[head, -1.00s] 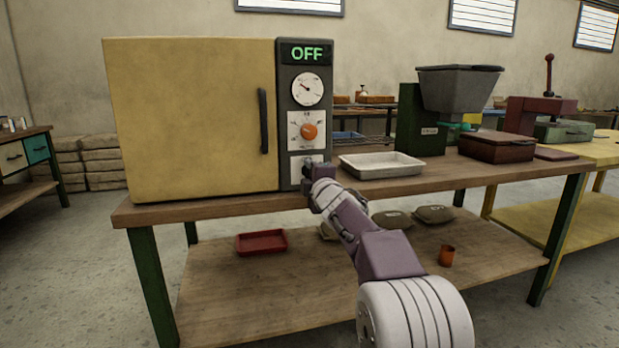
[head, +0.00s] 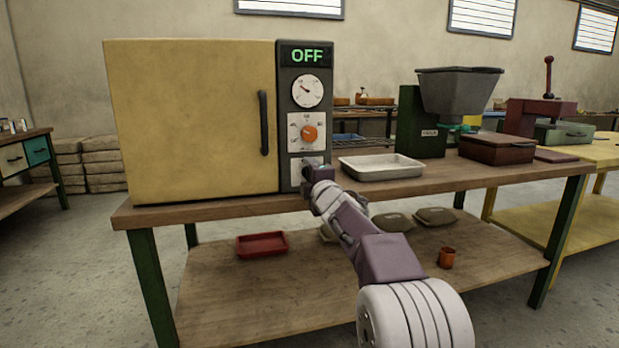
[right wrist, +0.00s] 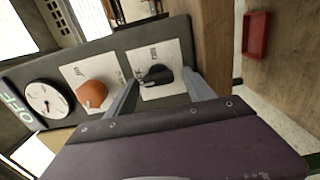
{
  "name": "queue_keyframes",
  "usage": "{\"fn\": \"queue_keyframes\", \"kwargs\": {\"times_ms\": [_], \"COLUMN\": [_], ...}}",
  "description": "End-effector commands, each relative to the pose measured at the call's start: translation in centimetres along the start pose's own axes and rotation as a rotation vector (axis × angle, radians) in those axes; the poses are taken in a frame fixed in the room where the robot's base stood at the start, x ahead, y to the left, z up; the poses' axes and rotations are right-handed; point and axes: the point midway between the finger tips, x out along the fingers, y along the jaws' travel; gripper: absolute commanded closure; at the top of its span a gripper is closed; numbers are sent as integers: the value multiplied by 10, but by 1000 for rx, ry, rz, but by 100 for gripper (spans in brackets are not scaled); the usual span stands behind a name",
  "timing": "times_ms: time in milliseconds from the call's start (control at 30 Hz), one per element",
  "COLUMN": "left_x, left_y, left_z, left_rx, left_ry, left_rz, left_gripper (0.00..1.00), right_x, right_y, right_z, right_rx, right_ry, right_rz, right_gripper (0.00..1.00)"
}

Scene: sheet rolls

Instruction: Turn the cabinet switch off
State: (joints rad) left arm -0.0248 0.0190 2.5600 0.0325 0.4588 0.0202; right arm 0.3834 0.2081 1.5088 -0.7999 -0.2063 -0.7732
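The yellow cabinet (head: 190,120) stands on the workbench with its door shut. Its dark control panel has a green display (head: 306,56) reading OFF, a white dial and an orange knob (head: 309,132). The black switch (right wrist: 157,75) sits on a white plate below the knob; in the head view my right gripper mostly hides it. My right gripper (head: 313,172) is at the lower panel. In the right wrist view its fingers (right wrist: 161,80) are apart, one on each side of the switch, with gaps visible. Whether they touch it I cannot tell. My left gripper is out of view.
A white tray (head: 381,166) lies on the bench just right of the panel. A green machine with a grey hopper (head: 457,95) and a dark red box (head: 497,147) stand further right. A red tray (head: 262,243) and an orange cup (head: 446,258) are on the lower shelf.

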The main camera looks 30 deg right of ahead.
Motion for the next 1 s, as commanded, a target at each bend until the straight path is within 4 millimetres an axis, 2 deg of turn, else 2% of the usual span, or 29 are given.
{"fn": "queue_keyframes", "kwargs": {"times_ms": [167,500,600,1000], "left_x": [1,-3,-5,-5], "left_y": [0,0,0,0], "left_z": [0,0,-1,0], "left_rx": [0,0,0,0], "left_ry": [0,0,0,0], "left_rz": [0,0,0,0], "left_gripper": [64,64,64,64], "right_x": [-8,-75,-86,-91], "right_y": [0,2,2,0], "right_z": [0,0,0,0], "right_rx": [0,1,1,0], "right_ry": [0,-1,0,0], "right_rz": [1,1,1,0], "right_gripper": [38,38,38,38]}}
